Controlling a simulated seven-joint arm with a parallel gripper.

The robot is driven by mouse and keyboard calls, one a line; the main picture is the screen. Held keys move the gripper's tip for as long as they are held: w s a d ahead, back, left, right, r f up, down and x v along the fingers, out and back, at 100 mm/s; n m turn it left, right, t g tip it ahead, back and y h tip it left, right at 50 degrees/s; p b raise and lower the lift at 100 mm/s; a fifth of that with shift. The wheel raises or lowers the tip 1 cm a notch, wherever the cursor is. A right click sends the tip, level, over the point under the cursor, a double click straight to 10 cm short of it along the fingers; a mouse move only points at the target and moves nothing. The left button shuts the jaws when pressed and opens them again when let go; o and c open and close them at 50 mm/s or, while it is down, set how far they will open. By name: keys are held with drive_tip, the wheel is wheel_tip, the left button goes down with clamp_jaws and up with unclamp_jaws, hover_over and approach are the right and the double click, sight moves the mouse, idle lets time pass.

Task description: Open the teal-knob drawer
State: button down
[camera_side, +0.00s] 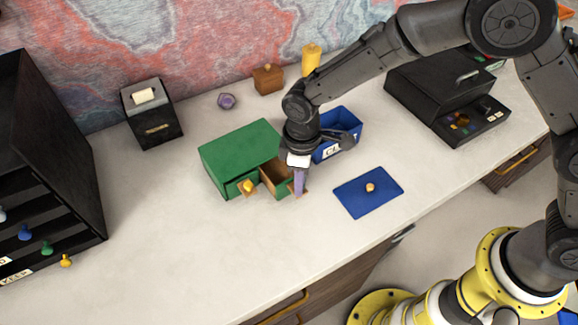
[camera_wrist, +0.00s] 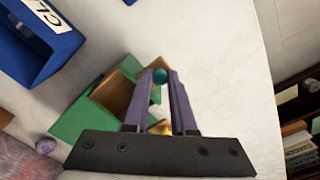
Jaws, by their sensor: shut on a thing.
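A small green cabinet (camera_side: 238,150) stands on the pale desktop with two drawers side by side. The right drawer (camera_side: 275,180) is pulled out, and its brown inside shows; it also shows in the wrist view (camera_wrist: 116,93). The teal knob (camera_wrist: 159,76) sits between my purple fingertips in the wrist view. In the side view my fingers hide it. My gripper (camera_side: 299,189) is shut on the knob, in front of the open drawer. The left drawer has a yellow knob (camera_side: 248,186), partly hidden behind my fingers in the wrist view.
A blue open box (camera_side: 347,125) stands just right of the cabinet, and a blue lid with a knob (camera_side: 368,192) lies to the front right. A black rack (camera_side: 45,150) stands far left. The desktop in front of the drawer is clear to the edge.

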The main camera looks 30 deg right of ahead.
drive_tip(key=shift+s+r, duration=0.1)
drive_tip(key=shift+s, duration=0.35)
drive_tip(key=c, duration=1)
unclamp_jaws()
wheel_tip(320, 180, up, 14)
drive_tip(key=shift+d, duration=0.1)
